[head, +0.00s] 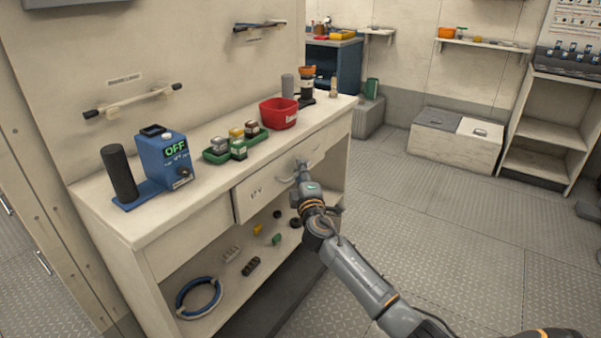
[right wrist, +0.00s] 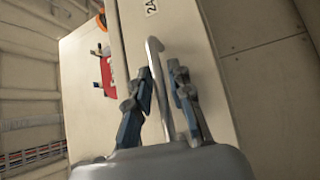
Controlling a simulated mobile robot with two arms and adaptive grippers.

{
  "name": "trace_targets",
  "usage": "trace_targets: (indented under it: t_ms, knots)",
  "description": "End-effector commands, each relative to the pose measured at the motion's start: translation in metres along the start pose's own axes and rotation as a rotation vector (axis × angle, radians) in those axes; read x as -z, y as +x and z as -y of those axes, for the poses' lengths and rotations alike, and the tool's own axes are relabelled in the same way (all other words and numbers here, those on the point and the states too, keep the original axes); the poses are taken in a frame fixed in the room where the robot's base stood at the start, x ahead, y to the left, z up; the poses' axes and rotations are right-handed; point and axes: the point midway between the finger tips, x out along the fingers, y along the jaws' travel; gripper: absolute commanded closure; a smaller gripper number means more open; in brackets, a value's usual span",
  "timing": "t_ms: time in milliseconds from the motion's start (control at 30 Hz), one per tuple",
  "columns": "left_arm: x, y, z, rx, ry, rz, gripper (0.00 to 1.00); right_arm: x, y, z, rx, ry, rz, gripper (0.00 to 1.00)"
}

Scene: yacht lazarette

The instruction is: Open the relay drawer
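My right gripper (head: 300,172) is at the handle's right part. In the right wrist view the handle (right wrist: 156,57) runs between the two blue-grey fingers of the right gripper (right wrist: 163,82), with small gaps beside it, so the fingers look open around it. My left gripper is out of view.
On the bench top (head: 110,218) stand a blue device (head: 165,165) reading OFF, a black cylinder (head: 119,172), a green tray (head: 218,157) with small blocks and a red bin (head: 278,113). The lower shelf holds a blue ring (head: 199,298) and small parts.

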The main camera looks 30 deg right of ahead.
Motion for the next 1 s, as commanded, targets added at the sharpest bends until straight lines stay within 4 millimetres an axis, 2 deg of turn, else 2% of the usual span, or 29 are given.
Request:
trace_targets:
  t_ms: [300, 400, 767, 1000]
  knots:
    - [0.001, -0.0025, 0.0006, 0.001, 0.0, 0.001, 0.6, -0.0002, 0.0027, 0.0003, 0.001, -0.001, 0.0, 0.79]
    - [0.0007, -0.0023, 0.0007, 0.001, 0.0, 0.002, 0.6, -0.0002, 0.0026, 0.0004, 0.001, -0.001, 0.0, 1.0]
    - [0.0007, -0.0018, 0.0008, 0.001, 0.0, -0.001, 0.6, -0.0006, 0.0019, 0.0007, 0.002, -0.001, 0.0, 1.0]
    - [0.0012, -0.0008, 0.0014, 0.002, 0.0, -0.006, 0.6, -0.0087, -0.0062, -0.0007, 0.003, -0.002, 0.001, 1.0]
